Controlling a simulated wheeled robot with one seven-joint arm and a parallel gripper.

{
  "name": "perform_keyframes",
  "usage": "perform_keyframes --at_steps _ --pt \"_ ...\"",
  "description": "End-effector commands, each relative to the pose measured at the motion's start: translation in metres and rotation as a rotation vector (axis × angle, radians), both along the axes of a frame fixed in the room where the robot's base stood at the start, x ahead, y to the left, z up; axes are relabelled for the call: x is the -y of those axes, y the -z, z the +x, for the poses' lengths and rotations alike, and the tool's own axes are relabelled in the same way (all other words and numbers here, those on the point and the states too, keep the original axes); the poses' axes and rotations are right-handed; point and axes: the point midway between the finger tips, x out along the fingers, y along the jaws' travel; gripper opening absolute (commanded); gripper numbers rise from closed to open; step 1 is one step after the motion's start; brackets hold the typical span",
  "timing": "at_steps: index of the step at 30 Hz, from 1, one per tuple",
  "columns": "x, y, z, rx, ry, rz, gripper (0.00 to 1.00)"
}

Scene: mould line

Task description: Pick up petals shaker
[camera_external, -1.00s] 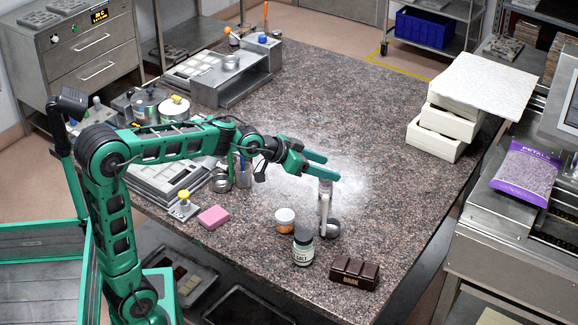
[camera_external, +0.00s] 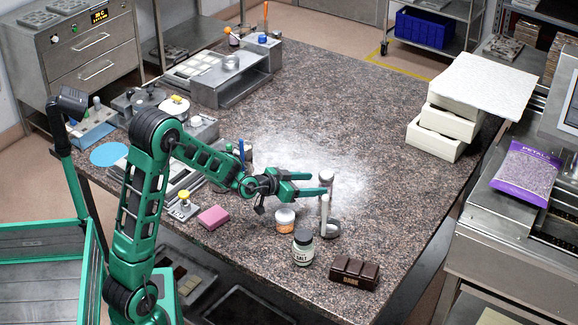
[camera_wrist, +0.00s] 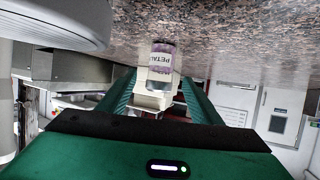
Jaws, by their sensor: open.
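The petals shaker (camera_external: 327,175), a small jar with a purple label, stands on the granite counter, partly hidden by my gripper. In the wrist view the petals shaker (camera_wrist: 163,60) appears upside down, its PETALS label visible, just beyond or between the far ends of my fingers. My gripper (camera_external: 321,184) is low over the counter, reaching right, with its two green fingers apart and level. In the wrist view my gripper (camera_wrist: 158,92) is open, with a finger on each side of the shaker's line. I cannot tell whether the fingers touch it.
A pale upright handle with a round metal end (camera_external: 333,228) stands just in front of my gripper. An orange-filled jar (camera_external: 284,219), a salt jar (camera_external: 303,247), a dark chocolate block (camera_external: 354,272) and a pink block (camera_external: 214,217) are nearby.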

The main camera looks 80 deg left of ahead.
Motion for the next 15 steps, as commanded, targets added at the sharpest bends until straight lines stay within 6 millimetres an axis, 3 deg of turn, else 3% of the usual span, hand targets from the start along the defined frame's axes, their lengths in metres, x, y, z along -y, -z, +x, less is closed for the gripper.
perform_keyframes --at_steps 9,15 --pt "-0.014 0.018 0.036 -0.001 0.0 0.0 0.59" --pt "-0.018 0.023 0.048 0.0 0.001 0.0 0.59"
